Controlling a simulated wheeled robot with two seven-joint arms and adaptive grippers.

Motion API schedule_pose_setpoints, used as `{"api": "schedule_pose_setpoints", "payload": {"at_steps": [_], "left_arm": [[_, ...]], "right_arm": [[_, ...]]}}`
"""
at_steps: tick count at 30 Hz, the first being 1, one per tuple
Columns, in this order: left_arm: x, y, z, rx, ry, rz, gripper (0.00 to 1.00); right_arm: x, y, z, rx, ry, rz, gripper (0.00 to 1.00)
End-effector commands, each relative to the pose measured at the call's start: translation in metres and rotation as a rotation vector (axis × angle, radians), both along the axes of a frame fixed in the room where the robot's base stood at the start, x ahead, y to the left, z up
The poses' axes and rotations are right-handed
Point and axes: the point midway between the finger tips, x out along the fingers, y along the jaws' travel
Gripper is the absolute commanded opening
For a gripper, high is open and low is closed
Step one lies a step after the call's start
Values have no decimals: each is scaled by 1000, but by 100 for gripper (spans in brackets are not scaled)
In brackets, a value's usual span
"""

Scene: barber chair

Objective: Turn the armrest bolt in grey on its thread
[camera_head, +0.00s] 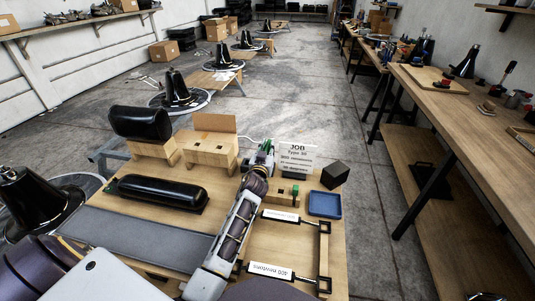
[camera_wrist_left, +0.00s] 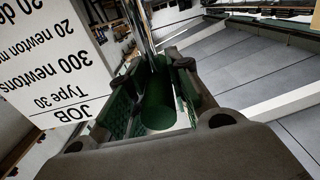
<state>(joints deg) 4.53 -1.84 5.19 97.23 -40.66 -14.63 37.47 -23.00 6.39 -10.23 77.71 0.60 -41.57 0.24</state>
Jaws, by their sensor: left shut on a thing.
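My left gripper (camera_head: 264,149) is at the far edge of the wooden table, beside the job card. In the left wrist view its jaws (camera_wrist_left: 160,110) are shut on a green cylindrical handle (camera_wrist_left: 158,112), with a thin metal shaft (camera_wrist_left: 148,40) beyond it. A black padded armrest (camera_head: 157,192) lies on the table to the left of my arm. I cannot make out the grey armrest bolt in either view. My right gripper is not in view.
The job card (camera_head: 298,156) stands close by; it also shows in the left wrist view (camera_wrist_left: 55,60). A dark cube (camera_head: 335,174), a blue tray (camera_head: 325,204) and a wooden block with a green-topped piece (camera_head: 295,190) are to the right. A black cushion (camera_head: 140,122) rests on a wooden stand.

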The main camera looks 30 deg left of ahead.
Motion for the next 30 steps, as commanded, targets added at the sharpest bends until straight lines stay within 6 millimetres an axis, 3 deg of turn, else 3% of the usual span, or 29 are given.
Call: {"api": "schedule_pose_setpoints", "payload": {"at_steps": [14,21,30], "left_arm": [[0,0,10,1,-3,0,0],[0,0,31,2,-3,-1,0],[0,0,70,1,-4,0,0]], "right_arm": [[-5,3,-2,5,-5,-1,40],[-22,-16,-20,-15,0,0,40],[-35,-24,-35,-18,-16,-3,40]]}}
